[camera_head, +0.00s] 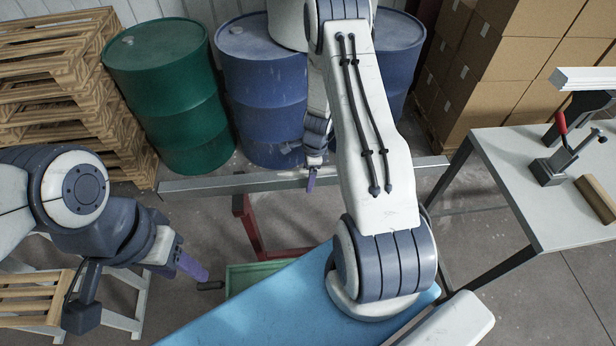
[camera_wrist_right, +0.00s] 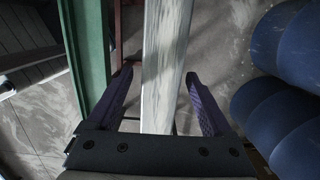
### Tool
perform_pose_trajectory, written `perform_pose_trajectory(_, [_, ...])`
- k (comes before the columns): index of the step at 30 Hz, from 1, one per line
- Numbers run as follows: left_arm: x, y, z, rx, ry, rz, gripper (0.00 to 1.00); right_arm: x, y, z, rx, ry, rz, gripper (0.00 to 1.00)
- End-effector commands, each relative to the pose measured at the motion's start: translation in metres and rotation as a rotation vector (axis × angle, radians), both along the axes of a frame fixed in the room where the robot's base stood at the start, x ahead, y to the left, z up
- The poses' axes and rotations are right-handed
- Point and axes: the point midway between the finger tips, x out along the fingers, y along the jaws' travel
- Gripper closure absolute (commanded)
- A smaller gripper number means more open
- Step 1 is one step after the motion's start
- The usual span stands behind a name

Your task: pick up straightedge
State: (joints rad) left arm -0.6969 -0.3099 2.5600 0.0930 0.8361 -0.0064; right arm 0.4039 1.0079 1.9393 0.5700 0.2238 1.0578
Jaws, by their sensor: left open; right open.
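The straightedge looks to be the long silver bar (camera_head: 240,184) lying across a red stand in the middle of the head view. My right gripper (camera_head: 311,184) is over the middle of this bar, pointing down. In the right wrist view, the pale bar (camera_wrist_right: 164,70) runs between the two spread purple fingers of my right gripper (camera_wrist_right: 158,82). The gripper is open, and I cannot tell whether the fingers touch the bar. My left gripper (camera_head: 193,268) is open and empty at the lower left, apart from the bar.
A blue surface (camera_head: 260,306) lies in front, beside a green tray (camera_head: 254,272). Green (camera_head: 165,95) and blue barrels (camera_head: 262,95) stand behind the bar. Wooden pallets (camera_head: 50,75) are at left. A white table (camera_head: 525,170) with a red-handled clamp (camera_head: 560,150) is at right, near cardboard boxes (camera_head: 500,60).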

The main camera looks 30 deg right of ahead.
Motion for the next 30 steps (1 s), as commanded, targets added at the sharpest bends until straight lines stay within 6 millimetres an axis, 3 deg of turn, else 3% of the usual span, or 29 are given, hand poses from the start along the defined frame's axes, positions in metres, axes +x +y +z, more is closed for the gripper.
perform_pose_trajectory(3, [-0.0001, 0.0001, -0.0001, 0.000, 0.000, 0.000, 0.50, 0.0002, -0.0001, 0.0004, 0.000, -0.001, 0.000, 0.19])
perform_pose_trajectory(9, [0.0000, 0.0000, -0.0001, 0.000, 0.000, 0.000, 0.50, 0.0001, -0.0002, 0.0006, 0.000, 0.000, -0.001, 0.95])
perform_pose_trajectory(10, [0.0000, 0.0000, -0.0001, 0.000, 0.000, 0.000, 0.50, 0.0001, -0.0003, 0.0007, 0.000, 0.000, -0.001, 1.00])
perform_pose_trajectory(30, [0.0000, 0.0000, 0.0001, 0.000, 0.000, 0.000, 0.50, 0.0002, -0.0006, 0.0013, 0.001, -0.001, -0.002, 1.00])
